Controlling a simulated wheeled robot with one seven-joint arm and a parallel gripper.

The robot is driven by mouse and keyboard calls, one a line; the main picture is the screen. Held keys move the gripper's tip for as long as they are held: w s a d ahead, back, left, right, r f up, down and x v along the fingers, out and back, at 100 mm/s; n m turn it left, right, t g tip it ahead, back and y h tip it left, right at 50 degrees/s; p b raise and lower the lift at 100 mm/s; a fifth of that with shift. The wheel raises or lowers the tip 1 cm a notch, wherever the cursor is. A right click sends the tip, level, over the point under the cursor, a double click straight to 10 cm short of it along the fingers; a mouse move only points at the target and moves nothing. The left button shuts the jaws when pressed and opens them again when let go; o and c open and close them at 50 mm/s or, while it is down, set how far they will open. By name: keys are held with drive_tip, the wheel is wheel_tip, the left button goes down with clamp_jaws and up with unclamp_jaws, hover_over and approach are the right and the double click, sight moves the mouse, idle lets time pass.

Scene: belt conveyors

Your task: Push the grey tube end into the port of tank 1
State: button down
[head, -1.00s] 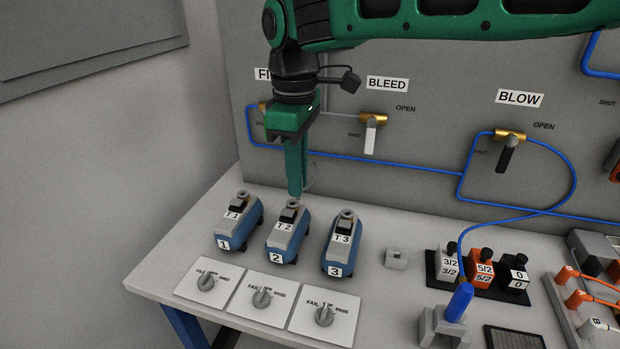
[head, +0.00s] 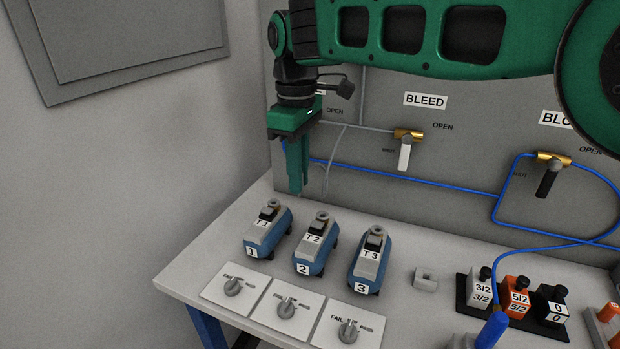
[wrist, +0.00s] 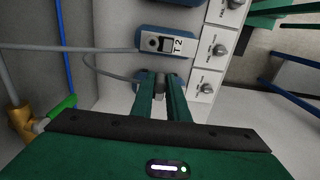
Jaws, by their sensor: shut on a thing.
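Tank 1 (head: 268,232), a blue and grey body labelled T1, stands leftmost of three tanks on the bench, its grey port (head: 273,203) at the far top end. My gripper (head: 297,191) points down above the far ends of tanks 1 and 2, between their ports in the picture. In the wrist view my gripper (wrist: 160,85) is shut on the grey tube end (wrist: 159,88), which is mostly hidden by the fingers. The grey tube (wrist: 97,70) loops away to the left. The held end appears clear of the port.
Tank 2 (head: 316,243) and tank 3 (head: 371,260) stand to the right of tank 1. Dial plates (head: 236,287) lie in front. The back panel carries the BLEED valve (head: 408,136) and a blue line (head: 430,183). The bench is clear left of tank 1.

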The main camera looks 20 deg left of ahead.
approach(274, 206)
drive_tip(key=shift+w+a+r, duration=0.2)
drive_tip(key=shift+w+a, duration=0.2)
drive_tip(key=shift+w, duration=0.4)
drive_tip(key=shift+f, duration=0.1)
idle(0.4)
drive_tip(key=shift+f, duration=2.1)
drive_tip(key=shift+s+f, duration=0.1)
drive_tip(key=shift+f, duration=1.15)
idle(2.2)
drive_tip(key=c, duration=1.2)
unclamp_jaws()
